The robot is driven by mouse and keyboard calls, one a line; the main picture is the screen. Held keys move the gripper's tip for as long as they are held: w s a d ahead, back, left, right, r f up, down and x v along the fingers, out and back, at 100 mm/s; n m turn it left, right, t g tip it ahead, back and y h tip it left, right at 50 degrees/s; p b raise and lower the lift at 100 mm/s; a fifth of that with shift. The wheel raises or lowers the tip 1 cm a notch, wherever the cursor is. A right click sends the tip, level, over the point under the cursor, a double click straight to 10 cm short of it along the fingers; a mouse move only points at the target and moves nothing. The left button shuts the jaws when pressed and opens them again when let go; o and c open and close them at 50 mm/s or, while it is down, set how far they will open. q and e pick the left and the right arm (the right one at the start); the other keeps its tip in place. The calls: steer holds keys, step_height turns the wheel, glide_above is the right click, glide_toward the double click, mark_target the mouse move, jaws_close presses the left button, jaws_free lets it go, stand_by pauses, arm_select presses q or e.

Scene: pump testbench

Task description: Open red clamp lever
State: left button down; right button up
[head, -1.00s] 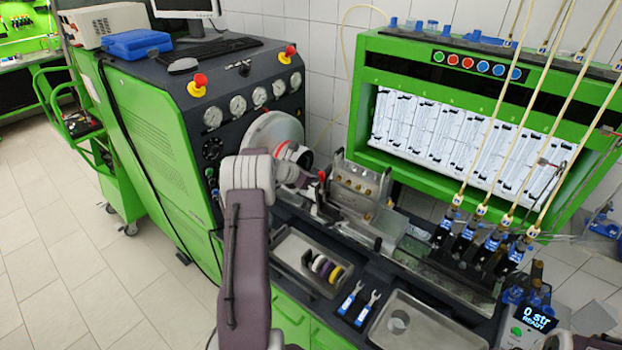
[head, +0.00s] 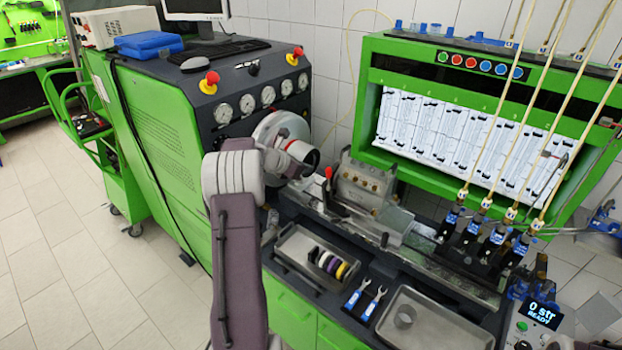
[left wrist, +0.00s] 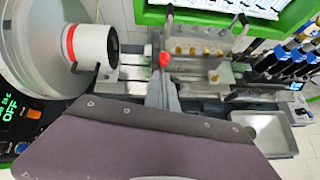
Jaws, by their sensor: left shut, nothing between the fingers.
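The red clamp lever (head: 328,174) stands roughly upright on the bench bed, between the drive coupling and the metal clamp block, its red knob on top. In the left wrist view its red knob (left wrist: 164,60) shows just beyond my gripper. My left gripper (left wrist: 164,88) is shut and empty, its fingertips close below the knob in that picture. I cannot tell whether they touch the lever. In the head view my forearm and wrist hide most of this gripper. My right gripper is not in view.
The white drive coupling (head: 301,153) with a red band sits left of the lever. The metal clamp block (head: 362,185) with brass fittings stands right of it. A tray (head: 296,246), two blue-handled wrenches (head: 366,300) and another tray (head: 442,335) lie in front.

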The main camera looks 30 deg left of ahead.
arm_select(q)
steer(key=w+d+r+m+h+b, duration=0.15)
steer(key=d+m+b, duration=0.35)
steer(key=d, duration=1.1)
steer(key=s+d+f+m+g+h+b, duration=0.1)
steer(key=s+d+f+m+g+b, duration=0.1)
steer(key=s+d+f+b, duration=0.3)
steer(key=s+d+f+m+g, duration=0.2)
steer(key=d+f, duration=0.2)
steer(key=d, duration=0.3)
steer(key=s+d+f+m+g+y+b, duration=0.1)
steer(key=s+d+f+m+g+b, duration=0.25)
steer(key=s+f+m, duration=0.7)
steer(key=s+a+f+m+g+y, duration=0.1)
steer(key=s+a+f+m, duration=0.1)
steer(key=s+m, duration=0.4)
steer(key=s+a+f+m+g+y, duration=0.1)
steer(key=s+a+f+m+y, duration=0.1)
steer(key=s+m, duration=0.5)
steer(key=shift+a+f+p, duration=0.2)
steer(key=shift+f+p, duration=0.1)
steer(key=shift+p, duration=0.05)
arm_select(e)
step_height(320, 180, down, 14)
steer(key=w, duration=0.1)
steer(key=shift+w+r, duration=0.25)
